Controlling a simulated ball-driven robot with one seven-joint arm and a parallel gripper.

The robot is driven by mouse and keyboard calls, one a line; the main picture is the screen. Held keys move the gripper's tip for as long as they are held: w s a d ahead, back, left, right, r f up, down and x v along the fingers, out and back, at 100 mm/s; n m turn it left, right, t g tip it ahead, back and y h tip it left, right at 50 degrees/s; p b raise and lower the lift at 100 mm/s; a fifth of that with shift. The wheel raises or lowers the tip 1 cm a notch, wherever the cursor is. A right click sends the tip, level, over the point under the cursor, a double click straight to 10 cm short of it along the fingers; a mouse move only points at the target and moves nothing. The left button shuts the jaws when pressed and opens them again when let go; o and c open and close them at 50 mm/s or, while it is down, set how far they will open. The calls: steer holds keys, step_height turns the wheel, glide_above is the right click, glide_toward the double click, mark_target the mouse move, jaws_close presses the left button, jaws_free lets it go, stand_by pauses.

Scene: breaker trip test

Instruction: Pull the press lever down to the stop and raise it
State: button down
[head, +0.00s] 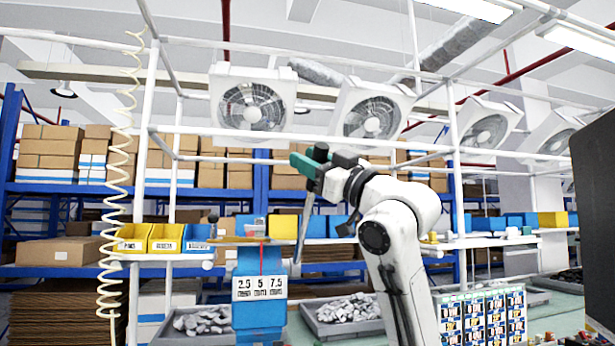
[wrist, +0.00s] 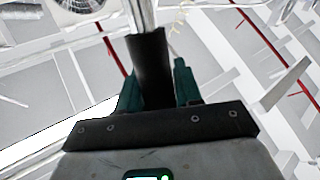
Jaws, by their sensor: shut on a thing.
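The blue press (head: 258,318) stands left of centre in the head view, with a white label reading 2.5, 5, 7.5. Its metal lever (head: 304,220) rises steeply at its right side, the top leaning slightly right. The lever's black grip (head: 320,152) is at the top. My gripper (head: 314,168) is shut on this grip, high above the press. In the wrist view my gripper's green fingers (wrist: 156,80) stand on both sides of the black grip (wrist: 150,58), and the metal rod (wrist: 141,15) runs out of the top. The lever's pivot is hard to make out.
Yellow and blue bins (head: 166,238) sit on a rail at the left. Grey trays of metal parts (head: 345,308) lie behind the press. A rack of breakers (head: 480,318) stands right of my arm. A coiled hose (head: 112,200) hangs at the left.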

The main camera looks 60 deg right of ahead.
steer(key=s+a+f+n+t+y+b, duration=0.2)
steer(key=a+f+n+y+b, duration=0.1)
steer(key=f+b, duration=0.3)
steer(key=s+a+f+n+t+y+b, duration=0.2)
steer(key=s+a+f+n+y+b, duration=0.1)
steer(key=b, duration=0.4)
steer(key=shift+s+a+f+n+y+b, duration=0.35)
steer(key=shift+f+n+y, duration=0.35)
steer(key=shift+f+n, duration=0.6)
steer(key=shift+f, duration=0.1)
steer(key=c, duration=0.8)
jaws_free()
steer(key=shift+c, duration=0.2)
steer(key=b+v, duration=0.1)
steer(key=v, duration=0.9)
steer(key=shift+f+b, duration=0.35)
steer(key=shift+b, duration=0.05)
steer(key=shift+s+d, duration=0.1)
steer(key=shift+s, duration=0.05)
